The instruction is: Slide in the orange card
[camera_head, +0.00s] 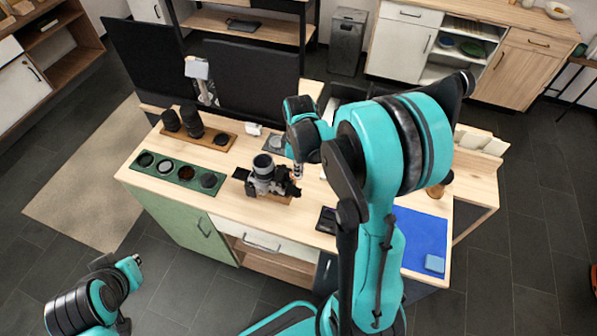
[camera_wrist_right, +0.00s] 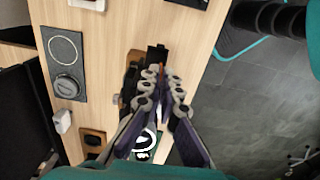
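A dark camera (camera_head: 265,182) with a grey lens stands on a small wooden base on the table. My right gripper (camera_head: 297,172) is just beside the camera's right side, above the table. A small black flap (camera_wrist_right: 157,53) stands out just past the fingertips. The fingers hide much of the camera, and I cannot tell whether the card touches its slot. My left arm shows at lower left, its fingers out of sight.
A green tray (camera_head: 153,175) with several round lenses lies left of the camera. A wooden tray (camera_head: 216,145) holds tall black lenses behind. A dark case (camera_head: 326,220) lies front right. A blue mat (camera_head: 418,238) with a blue block (camera_head: 435,263) is at the right.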

